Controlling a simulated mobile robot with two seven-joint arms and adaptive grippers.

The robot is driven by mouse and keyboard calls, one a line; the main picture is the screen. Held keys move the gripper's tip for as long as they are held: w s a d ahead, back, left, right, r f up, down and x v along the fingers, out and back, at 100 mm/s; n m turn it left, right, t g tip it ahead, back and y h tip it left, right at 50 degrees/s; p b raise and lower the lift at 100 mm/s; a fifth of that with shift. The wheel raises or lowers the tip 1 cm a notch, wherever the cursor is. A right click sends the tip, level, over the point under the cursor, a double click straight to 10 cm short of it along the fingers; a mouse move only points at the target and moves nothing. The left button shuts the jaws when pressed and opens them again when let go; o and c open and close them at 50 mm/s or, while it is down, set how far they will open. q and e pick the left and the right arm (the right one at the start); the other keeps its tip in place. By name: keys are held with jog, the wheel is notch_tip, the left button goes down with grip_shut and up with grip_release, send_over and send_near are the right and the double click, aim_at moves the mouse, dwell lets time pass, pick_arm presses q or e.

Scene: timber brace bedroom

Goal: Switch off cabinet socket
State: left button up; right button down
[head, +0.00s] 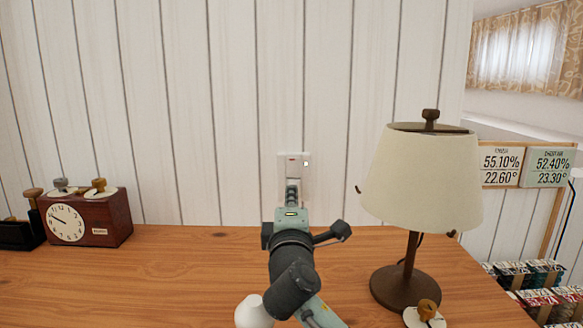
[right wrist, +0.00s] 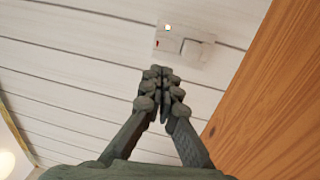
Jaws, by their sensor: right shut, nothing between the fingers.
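The cabinet socket (head: 294,164) is a small white plate on the white plank wall, just above the wooden cabinet top. It has a small red mark near its top. In the right wrist view the socket (right wrist: 183,43) shows a glowing red-and-white spot at its upper left and a raised square part at its right. My right gripper (head: 292,186) is shut and empty, its fingers pointing at the wall and covering the socket's lower part in the head view. In the right wrist view its fingertips (right wrist: 160,70) are just below the socket; I cannot tell whether they touch it. My left gripper is out of view.
A table lamp (head: 424,175) with a cream shade stands right of my right arm on the wooden top (head: 180,275). A dark red clock box (head: 90,218) stands at the left. The top between clock and arm is clear.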

send_near(292, 162)
jog(key=w, duration=0.1)
jog(key=w+p, duration=0.1)
jog(key=w, duration=0.3)
jog(key=shift+w+r, duration=0.2)
jog(key=shift+r, duration=0.2)
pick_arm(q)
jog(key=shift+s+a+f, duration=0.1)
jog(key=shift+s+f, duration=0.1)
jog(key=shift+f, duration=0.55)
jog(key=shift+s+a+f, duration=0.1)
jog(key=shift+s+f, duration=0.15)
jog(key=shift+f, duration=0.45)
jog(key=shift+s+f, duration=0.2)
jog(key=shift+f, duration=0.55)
pick_arm(e)
jog(key=shift+w, duration=0.65)
